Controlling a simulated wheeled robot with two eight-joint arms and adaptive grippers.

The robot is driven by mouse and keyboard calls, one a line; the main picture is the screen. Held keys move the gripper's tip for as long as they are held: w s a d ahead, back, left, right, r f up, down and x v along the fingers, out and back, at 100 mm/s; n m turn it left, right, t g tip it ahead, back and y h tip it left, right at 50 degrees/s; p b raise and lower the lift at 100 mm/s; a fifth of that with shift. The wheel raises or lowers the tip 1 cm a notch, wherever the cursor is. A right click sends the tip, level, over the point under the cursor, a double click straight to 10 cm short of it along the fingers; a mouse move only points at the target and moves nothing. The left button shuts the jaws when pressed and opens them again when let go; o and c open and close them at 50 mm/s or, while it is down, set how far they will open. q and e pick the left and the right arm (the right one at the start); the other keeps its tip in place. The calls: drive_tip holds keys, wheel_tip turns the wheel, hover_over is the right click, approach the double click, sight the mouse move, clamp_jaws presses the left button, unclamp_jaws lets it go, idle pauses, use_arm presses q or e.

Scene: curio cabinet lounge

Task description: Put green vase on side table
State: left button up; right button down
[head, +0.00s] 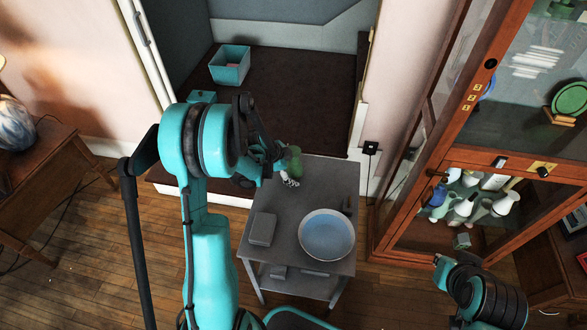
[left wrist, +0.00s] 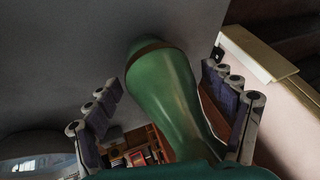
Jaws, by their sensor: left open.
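The green vase (head: 296,164) appears to stand upright at the back of the grey side table (head: 330,178). Its lower part is partly hidden by my left gripper (head: 287,180) in the head view. In the left wrist view the vase (left wrist: 168,95) has a dark band near one end and lies between the two rows of finger pads of my left gripper (left wrist: 168,108). The fingers are open, with gaps visible beside the vase.
A blue bowl (head: 327,235) and a grey box (head: 263,229) occupy the table's front. A glass-door cabinet (head: 392,222) with several vases stands at right. A dark alcove floor (head: 300,105) with a teal box (head: 230,65) lies behind. A wooden table (head: 38,165) is at left.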

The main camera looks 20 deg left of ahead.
use_arm(q)
drive_tip(key=shift+r, duration=0.15)
drive_tip(key=p+v, duration=0.5)
drive_tip(key=v, duration=0.6)
drive_tip(key=s+d+r+n+t+y, duration=0.1)
drive_tip(key=s+d+r+n, duration=0.5)
drive_tip(key=s, duration=0.3)
drive_tip(key=s+d+r+n+y, duration=0.2)
drive_tip(key=s+d+r+n, duration=0.5)
drive_tip(key=s, duration=0.2)
drive_tip(key=shift+d+t, duration=0.2)
drive_tip(key=shift+t, duration=0.2)
